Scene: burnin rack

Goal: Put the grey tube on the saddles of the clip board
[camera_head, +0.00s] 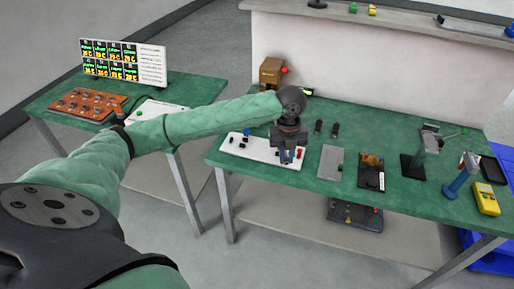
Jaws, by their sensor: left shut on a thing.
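My left arm reaches from the left over the green bench. My left gripper (287,157) points down over the right part of a white board (257,152), which I take to be the clip board. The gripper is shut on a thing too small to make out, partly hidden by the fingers. I cannot tell whether it touches the board. No grey tube shows clearly elsewhere on the bench. My right gripper is not in view.
Right of the board are a grey plate (330,161), a dark tray (371,178), a grey-green stand (428,142), a blue-handled tool (461,176) and a yellow meter (486,199). A brown box (271,71) stands behind. A second bench at left holds an orange panel (88,104).

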